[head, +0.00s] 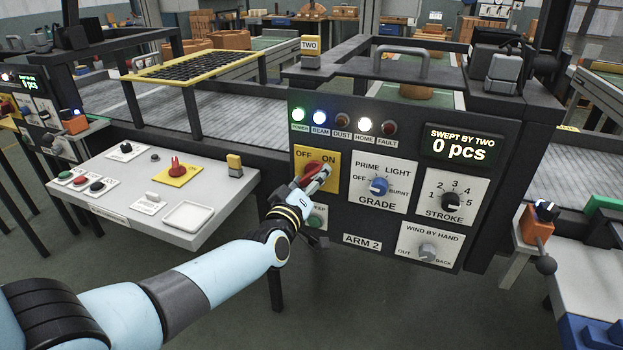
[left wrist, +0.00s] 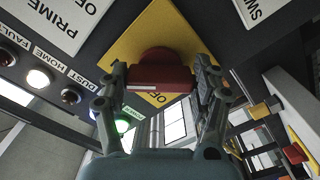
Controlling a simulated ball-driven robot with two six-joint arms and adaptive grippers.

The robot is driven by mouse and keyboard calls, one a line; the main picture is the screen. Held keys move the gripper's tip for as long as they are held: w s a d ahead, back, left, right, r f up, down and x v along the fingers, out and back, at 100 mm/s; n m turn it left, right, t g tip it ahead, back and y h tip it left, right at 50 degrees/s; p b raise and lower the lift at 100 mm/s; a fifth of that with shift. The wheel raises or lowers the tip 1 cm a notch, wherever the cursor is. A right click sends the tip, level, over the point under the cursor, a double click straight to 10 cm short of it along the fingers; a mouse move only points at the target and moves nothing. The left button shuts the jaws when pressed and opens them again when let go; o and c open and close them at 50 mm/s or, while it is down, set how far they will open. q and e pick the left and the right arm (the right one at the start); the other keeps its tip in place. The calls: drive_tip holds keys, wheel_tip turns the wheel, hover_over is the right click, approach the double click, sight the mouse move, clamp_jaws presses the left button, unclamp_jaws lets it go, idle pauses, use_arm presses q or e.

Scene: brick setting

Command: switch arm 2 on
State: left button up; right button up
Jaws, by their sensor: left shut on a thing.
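The arm 2 panel has a yellow plate (head: 331,182) marked OFF and ON, with a red rotary switch (head: 311,168) at its middle. My left gripper (head: 318,180) is at this switch, and its fingers cover part of the knob and plate. In the left wrist view the red switch (left wrist: 160,72) sits between the two fingertips of the left gripper (left wrist: 163,80), which is shut on it. Which mark the knob points to is hard to tell. The ARM 2 label (head: 362,242) is below. My right gripper is not in view.
Beside the switch are a GRADE knob (head: 379,186), a STROKE knob (head: 451,201) and a WIND BY HAND knob (head: 427,251). The POWER, BEAM and HOME lamps are lit; DUST and FAULT look dark. The display (head: 461,147) reads 0 pcs. A grey control table (head: 221,199) stands left.

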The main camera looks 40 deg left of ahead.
use_arm(q)
drive_tip(key=shift+s+f, duration=0.1)
drive_tip(key=shift+f, duration=0.15)
drive_tip(key=o, duration=1.2)
drive_tip(key=shift+r, duration=0.15)
drive_tip(key=shift+c, duration=0.2)
drive_tip(key=v, duration=1.2)
